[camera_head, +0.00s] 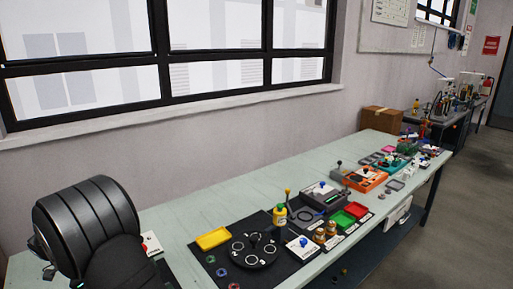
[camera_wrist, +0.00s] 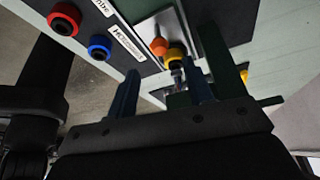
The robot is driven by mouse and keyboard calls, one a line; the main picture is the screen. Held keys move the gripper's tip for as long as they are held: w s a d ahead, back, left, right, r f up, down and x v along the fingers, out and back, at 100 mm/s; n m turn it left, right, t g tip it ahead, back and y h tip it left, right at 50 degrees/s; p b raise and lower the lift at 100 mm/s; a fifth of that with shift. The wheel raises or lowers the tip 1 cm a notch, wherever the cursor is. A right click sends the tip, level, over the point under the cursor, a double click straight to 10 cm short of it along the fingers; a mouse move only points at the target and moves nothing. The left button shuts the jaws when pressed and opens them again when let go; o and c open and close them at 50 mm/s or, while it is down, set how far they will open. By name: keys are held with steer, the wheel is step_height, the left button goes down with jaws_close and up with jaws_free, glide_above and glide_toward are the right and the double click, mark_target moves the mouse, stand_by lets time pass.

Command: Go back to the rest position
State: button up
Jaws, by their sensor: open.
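My gripper (camera_wrist: 161,72) shows in the wrist view, its two blue-grey fingers apart with nothing held between them. Beyond the fingers are an orange round part (camera_wrist: 158,46) and a yellow round part (camera_wrist: 176,56). They look apart from the fingers, but the exact distance cannot be told. In the head view, my dark arm link fills the lower left and the gripper's fingers cannot be made out. The long pale green workbench (camera_head: 170,222) runs from the lower left to the far right.
A black round dial (camera_head: 254,250), a yellow tray (camera_head: 213,238), a yellow bottle (camera_head: 280,215), a red tray (camera_head: 356,210) and an orange unit (camera_head: 365,179) stand on the bench. A red ring (camera_wrist: 64,18) and a blue ring (camera_wrist: 100,47) show in the wrist view. The bench's wall side is mostly clear.

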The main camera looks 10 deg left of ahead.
steer(key=v, duration=0.6)
steer(key=x, duration=1.7)
steer(key=shift+d+f, duration=0.1)
steer(key=shift+f, duration=0.25)
steer(key=s+a, duration=0.1)
steer(key=s+a+r, duration=0.1)
steer(key=s+a, duration=0.1)
steer(key=shift+s+a, duration=0.15)
steer(key=shift+a, duration=0.2)
steer(key=v, duration=1.7)
steer(key=w+d+r+m+g+y, duration=0.1)
steer(key=w+d+m+g+y, duration=0.25)
steer(key=d, duration=0.25)
steer(key=shift+m+t, duration=0.45)
steer(key=shift+m, duration=0.1)
steer(key=shift+w+f, duration=0.2)
steer(key=shift+f, duration=2.5)
